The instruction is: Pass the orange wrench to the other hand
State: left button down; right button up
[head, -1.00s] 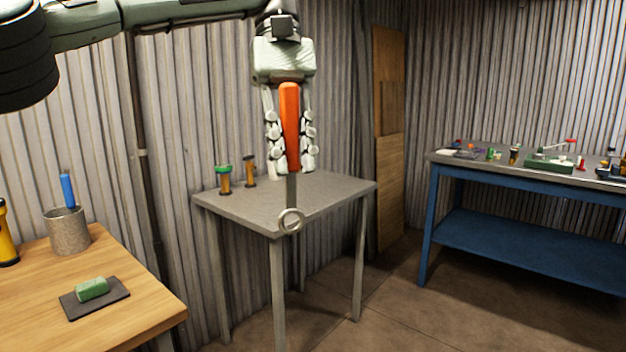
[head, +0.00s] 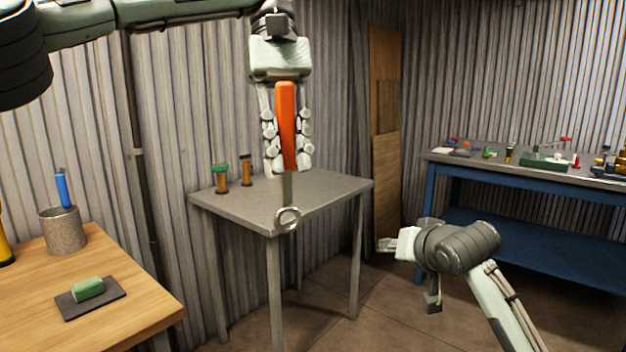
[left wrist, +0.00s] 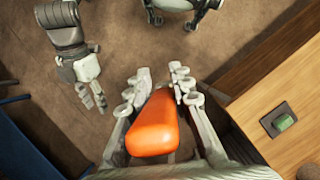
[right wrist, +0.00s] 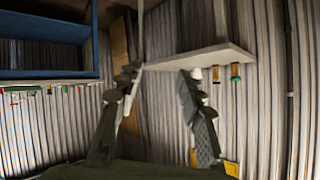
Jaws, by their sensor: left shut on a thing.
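The orange wrench (head: 286,125) hangs upright in the head view, with its orange handle up and its grey shaft and ring end below. My left gripper (head: 287,168) points down and is shut on the handle. The handle (left wrist: 154,128) also shows between its fingers in the left wrist view. My right gripper (head: 386,246) is lower and to the right, pointing left, apart from the wrench. Its fingers (right wrist: 158,78) stand apart and empty in the right wrist view. It also shows at the upper left in the left wrist view (left wrist: 94,97).
A grey table (head: 325,200) stands behind the wrench with two small tools on it. A wooden table (head: 140,308) at left holds a cup (head: 63,232) and a green block (head: 88,289) on a dark mat. A blue workbench (head: 500,170) with several items stands at right.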

jog(key=s+a+r+t+y, duration=0.1)
jog(key=s+a+r, duration=0.15)
jog(key=r, duration=0.55)
jog(key=s+a+r+t, duration=0.1)
jog(key=s+a+r, duration=0.15)
jog(key=r, duration=0.45)
jog(key=s+a+r+t+y, duration=0.1)
jog(key=s+a+r, duration=0.15)
jog(key=r, duration=0.55)
jog(key=n+g+y, duration=0.1)
jog(key=n+g, duration=0.1)
jog(key=n, duration=0.4)
send_near(287, 190)
jog(key=x, duration=1)
jog(key=shift+w+a+f, duration=0.1)
jog(key=shift+w, duration=0.05)
